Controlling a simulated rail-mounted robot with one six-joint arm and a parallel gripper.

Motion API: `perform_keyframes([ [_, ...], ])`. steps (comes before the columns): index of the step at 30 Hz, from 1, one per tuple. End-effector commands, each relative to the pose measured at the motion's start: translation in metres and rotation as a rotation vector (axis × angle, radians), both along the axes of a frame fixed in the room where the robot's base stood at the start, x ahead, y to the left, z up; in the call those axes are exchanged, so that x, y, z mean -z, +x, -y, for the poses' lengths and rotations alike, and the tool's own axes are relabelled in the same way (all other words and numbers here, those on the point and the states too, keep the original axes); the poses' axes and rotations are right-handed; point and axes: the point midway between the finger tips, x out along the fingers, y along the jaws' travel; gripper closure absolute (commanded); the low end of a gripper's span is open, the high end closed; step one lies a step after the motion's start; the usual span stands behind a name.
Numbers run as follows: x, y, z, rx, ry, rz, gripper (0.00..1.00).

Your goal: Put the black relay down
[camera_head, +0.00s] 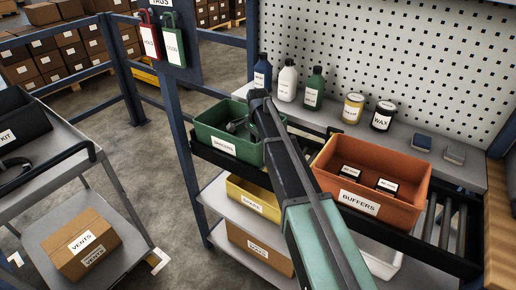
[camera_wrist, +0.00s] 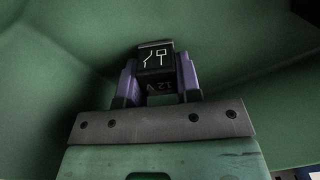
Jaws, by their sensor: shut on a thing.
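The black relay (camera_wrist: 155,55) shows in the wrist view, with white markings on its face and "12 V" on its lower side. My gripper (camera_wrist: 157,72) is shut on it, a purple finger on each side. Green walls fill the wrist view around them. In the head view my arm reaches to the green bin (camera_head: 213,143) on the rack. Dark parts show inside this bin beside my arm; I cannot tell which belong to my gripper. The relay cannot be made out there. Whether it touches the bin floor is unclear.
An orange bin labelled "BUFFERS" (camera_head: 398,213) with two black boxes stands right of my arm. A yellow bin (camera_head: 240,193) sits on the shelf below. Bottles (camera_head: 287,80) and jars (camera_head: 353,108) line the ledge behind. A trolley (camera_head: 60,160) stands at the left.

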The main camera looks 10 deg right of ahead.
Motion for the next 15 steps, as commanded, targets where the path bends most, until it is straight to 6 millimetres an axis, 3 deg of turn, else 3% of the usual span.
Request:
perform_keyframes([
  [8,0.0016,-0.0001,0.0,0.0,0.0,0.0,0.92],
  [9,0.0018,-0.0001,0.0,0.0,0.0,0.0,0.67],
  [14,0.0005,0.0,0.0,0.0,0.0,0.0,0.43],
  [15,0.0005,0.0,0.0,0.0,0.0,0.0,0.43],
])
